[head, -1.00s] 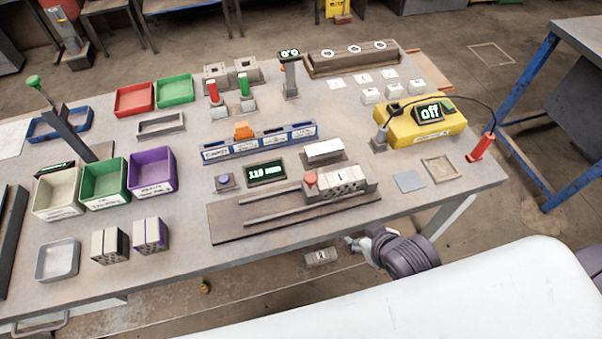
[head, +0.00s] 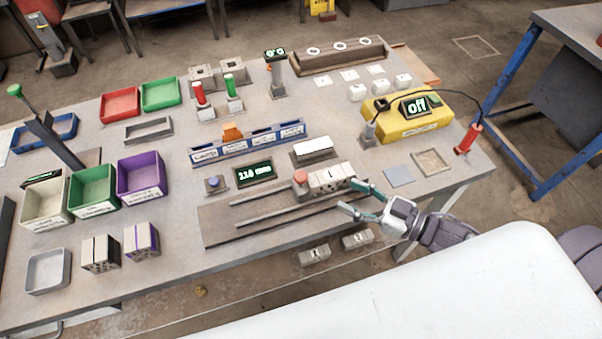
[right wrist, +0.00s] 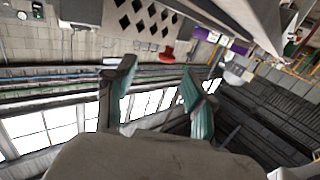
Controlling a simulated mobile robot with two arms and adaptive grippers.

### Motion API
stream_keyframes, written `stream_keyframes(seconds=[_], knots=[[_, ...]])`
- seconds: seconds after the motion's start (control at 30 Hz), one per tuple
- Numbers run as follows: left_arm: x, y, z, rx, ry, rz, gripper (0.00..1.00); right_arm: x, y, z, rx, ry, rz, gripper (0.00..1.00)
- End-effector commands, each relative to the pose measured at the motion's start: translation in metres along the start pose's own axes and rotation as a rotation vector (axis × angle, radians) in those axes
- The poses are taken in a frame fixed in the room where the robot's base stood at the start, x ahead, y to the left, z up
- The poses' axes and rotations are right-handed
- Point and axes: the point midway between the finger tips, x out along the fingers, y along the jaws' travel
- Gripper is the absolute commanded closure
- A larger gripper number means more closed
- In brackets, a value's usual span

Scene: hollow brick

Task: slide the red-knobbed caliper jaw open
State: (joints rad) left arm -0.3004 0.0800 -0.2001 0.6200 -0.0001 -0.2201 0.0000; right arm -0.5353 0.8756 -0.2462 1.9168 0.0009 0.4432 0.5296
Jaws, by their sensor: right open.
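The caliper's brown base (head: 230,225) with its long rails lies near the front edge of the bench. Its red knob (head: 300,176) sits on the jaw at the left end of a pale brick marked 1 (head: 332,178). The jaw looks close against the brick. A green-lettered display (head: 254,173) behind it shows a reading in mm. My right gripper (head: 347,195) is open and empty, its teal fingers at the right front of the brick, partly hiding the caliper's right end. Whether they touch is unclear. The right wrist view shows the open fingers (right wrist: 160,98), with no recognizable caliper. My left gripper is out of view.
A blue labelled rail (head: 250,143) and a yellow meter (head: 420,125) with a cable stand behind. Colored bins (head: 93,190) and two bricks (head: 141,242) are at left. More bricks (head: 316,256) lie below the bench edge. The base's left half is clear.

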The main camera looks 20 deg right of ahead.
Motion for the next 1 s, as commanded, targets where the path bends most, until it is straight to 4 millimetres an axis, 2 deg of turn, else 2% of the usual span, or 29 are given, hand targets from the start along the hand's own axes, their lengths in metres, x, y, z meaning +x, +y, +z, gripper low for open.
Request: stream_keyframes(seconds=[0.17,0.33,0.47,0.8,1.0], knots=[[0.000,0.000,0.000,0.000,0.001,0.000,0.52,-0.012,-0.002,-0.009,0.008,0.063,-0.094,0.45],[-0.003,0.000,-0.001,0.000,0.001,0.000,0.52,-0.002,-0.004,-0.013,0.010,0.076,-0.104,0.45],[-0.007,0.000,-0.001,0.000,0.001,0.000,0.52,0.019,-0.006,-0.016,0.010,0.077,-0.104,0.45],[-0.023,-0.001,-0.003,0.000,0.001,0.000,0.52,0.090,-0.013,-0.022,0.011,0.076,-0.102,0.45],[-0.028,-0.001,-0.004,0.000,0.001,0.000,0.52,0.116,-0.016,-0.022,0.010,0.074,-0.102,0.45]])
